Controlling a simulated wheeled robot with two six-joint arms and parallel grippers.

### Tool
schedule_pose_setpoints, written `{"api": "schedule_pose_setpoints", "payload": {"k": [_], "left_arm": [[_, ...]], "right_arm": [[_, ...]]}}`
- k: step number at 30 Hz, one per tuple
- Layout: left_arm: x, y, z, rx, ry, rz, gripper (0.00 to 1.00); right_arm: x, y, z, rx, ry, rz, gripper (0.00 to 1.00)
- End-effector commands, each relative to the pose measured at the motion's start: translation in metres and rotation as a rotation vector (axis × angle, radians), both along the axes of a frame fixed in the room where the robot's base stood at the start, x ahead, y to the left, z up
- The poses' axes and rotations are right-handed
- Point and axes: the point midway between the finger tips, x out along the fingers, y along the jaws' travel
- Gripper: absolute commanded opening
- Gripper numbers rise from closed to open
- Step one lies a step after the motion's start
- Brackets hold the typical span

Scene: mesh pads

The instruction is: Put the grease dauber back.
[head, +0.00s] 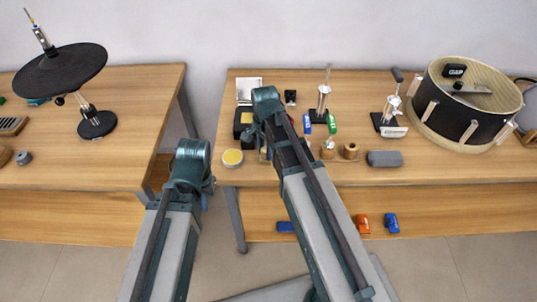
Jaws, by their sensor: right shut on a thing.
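My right arm reaches over the right table, and my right gripper (264,150) is mostly hidden behind its own arm links. It is shut on a thin thing, taken to be the grease dauber, of which hardly anything shows. A round tin with a yellow top (232,158) lies just left of it. Right of the arm stand two small round wooden holders. One holder (350,151) has a dark opening on top, and the other (327,152) has a pale metallic piece above it. My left gripper (205,196) is low by the gap between the tables, its fingers hidden.
A grey roll (384,158) lies right of the holders. Blue and green small bottles (332,124), metal stands (323,100) and a large drum-like frame (462,103) stand behind. A black disc stand (62,72) is on the left table. Blue and orange blocks (363,223) lie on the lower shelf.

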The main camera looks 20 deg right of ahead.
Motion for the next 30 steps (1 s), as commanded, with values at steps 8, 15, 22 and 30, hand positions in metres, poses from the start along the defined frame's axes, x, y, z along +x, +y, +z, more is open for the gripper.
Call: {"api": "schedule_pose_setpoints", "payload": {"k": [8,15,22,30], "left_arm": [[0.0000,0.0000,-0.0020,0.000,0.000,0.000,0.00],[0.0000,0.0001,-0.0048,0.000,0.000,0.000,0.00],[0.0000,0.0000,-0.0049,0.000,0.000,0.000,0.00],[0.0000,0.0000,-0.0020,0.000,0.000,0.000,0.00]], "right_arm": [[-0.0001,0.0012,-0.0021,0.000,0.000,0.000,0.00],[-0.0001,0.0011,-0.0048,0.000,0.000,0.000,0.51],[-0.0002,0.0010,-0.0049,0.000,0.000,0.000,0.63],[-0.0003,0.0009,-0.0020,0.000,0.000,0.000,0.63]]}}
